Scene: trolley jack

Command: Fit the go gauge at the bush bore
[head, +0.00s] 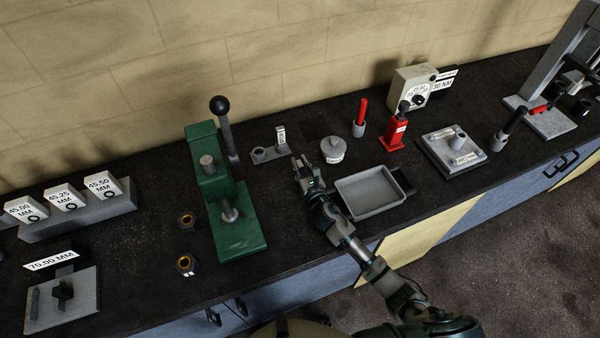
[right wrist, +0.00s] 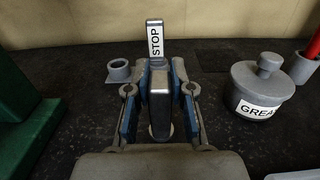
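My right gripper (head: 299,164) is over the bench, just right of the small grey gauge stand (head: 264,155). In the right wrist view its fingers (right wrist: 160,88) close on both sides of a plain silver-grey bar (right wrist: 160,95) with a rounded lower end, which looks like the go gauge. Any label on it is hidden. Beyond it stands a similar piece marked STOP (right wrist: 155,42), with an empty grey ring (right wrist: 119,70) beside it. Two dark bushes with brass-coloured bores, a rear one (head: 187,220) and a front one (head: 187,264), sit left of the green press (head: 240,232). My left gripper is not in view.
A lidded grease pot (head: 332,151) and a grey tray (head: 370,194) lie close to my right gripper. The press lever (head: 226,130) stands tall behind the press. Labelled blocks (head: 67,198) stand at far left.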

